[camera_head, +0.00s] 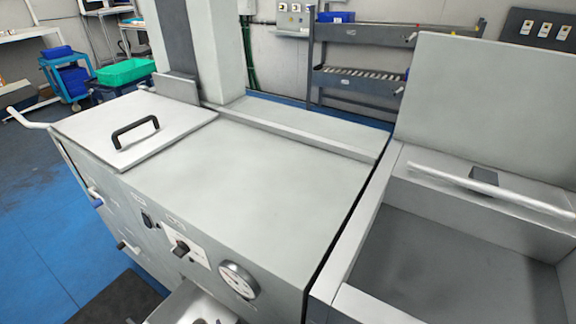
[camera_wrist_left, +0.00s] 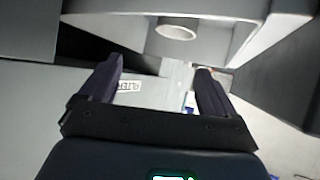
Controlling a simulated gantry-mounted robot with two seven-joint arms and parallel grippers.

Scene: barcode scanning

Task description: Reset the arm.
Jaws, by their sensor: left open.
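My left gripper (camera_wrist_left: 159,68) shows in the left wrist view, with its two dark fingers spread apart. It is open, and nothing is held between the fingers. Grey machine surfaces lie beyond the fingertips, with a small label with dark lettering (camera_wrist_left: 128,86) beside the left finger. Neither arm can be made out in the head view, and my right gripper is in no view. No scanner or item with a barcode can be made out.
A grey machine (camera_head: 250,180) with a black-handled lid (camera_head: 100,145) fills the middle of the head view; its top is clear. An open grey basin (camera_head: 450,270) is at right. A dark shelf rack (camera_head: 360,80) and a green crate (camera_head: 125,72) stand behind.

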